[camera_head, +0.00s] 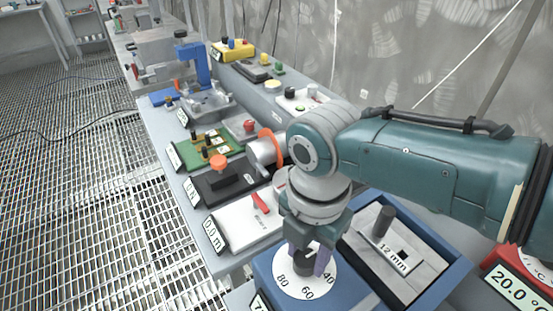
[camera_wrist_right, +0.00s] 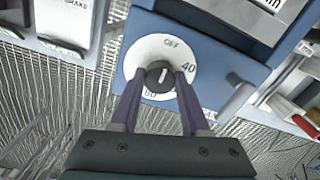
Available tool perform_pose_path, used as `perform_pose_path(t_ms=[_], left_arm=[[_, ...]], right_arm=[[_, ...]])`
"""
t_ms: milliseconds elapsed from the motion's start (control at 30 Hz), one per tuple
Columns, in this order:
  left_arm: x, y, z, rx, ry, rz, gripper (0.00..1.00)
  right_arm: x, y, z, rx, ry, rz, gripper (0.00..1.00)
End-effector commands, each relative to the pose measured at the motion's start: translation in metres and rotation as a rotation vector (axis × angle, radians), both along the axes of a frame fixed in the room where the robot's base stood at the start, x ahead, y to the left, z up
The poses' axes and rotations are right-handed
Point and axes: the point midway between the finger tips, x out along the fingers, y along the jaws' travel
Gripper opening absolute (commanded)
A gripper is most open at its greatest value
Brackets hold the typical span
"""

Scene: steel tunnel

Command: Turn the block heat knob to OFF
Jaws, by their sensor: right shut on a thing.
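The block heat knob (camera_wrist_right: 159,74) is a small dark round knob with a pale line. It sits on a white dial (camera_wrist_right: 142,54) marked OFF, 40 and further numbers, on a blue unit (camera_wrist_right: 215,50). In the wrist view the line runs roughly toward OFF; which end is the pointer is hard to tell. In the head view the knob (camera_head: 303,264) and the dial's 80, 60 and 40 marks show, with OFF hidden. My right gripper (camera_head: 309,262) is shut on the knob, its purple fingers (camera_wrist_right: 158,80) on either side. My left gripper is not in view.
A metal block (camera_head: 425,268) marked 12 mm, with a dark upright peg (camera_head: 383,222), sits in the blue unit beside the dial. A red device (camera_head: 520,285) reading 20.0 °C stands at right. A white device (camera_head: 245,222) with a red switch stands behind left. Grating floor lies left.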

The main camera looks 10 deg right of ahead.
Motion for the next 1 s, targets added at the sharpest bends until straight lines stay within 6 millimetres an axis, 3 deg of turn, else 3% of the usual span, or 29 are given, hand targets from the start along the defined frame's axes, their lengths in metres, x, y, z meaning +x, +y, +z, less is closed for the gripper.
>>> perform_pose_path(t_ms=[167, 200, 433, 767, 1000], left_arm=[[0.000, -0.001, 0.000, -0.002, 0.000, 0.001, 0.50], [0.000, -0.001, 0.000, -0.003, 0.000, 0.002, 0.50], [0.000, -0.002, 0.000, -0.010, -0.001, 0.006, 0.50], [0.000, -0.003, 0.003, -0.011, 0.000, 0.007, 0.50], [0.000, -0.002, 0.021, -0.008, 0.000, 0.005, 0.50]], right_arm=[[0.000, 0.000, 0.000, -0.001, 0.000, 0.003, 0.00], [0.000, 0.000, 0.000, -0.001, -0.001, 0.003, 0.49], [0.000, 0.000, 0.000, -0.001, -0.001, 0.001, 0.75], [0.000, 0.000, 0.005, 0.001, -0.001, 0.001, 0.76], [0.001, 0.000, 0.045, 0.002, -0.003, 0.002, 0.76]])
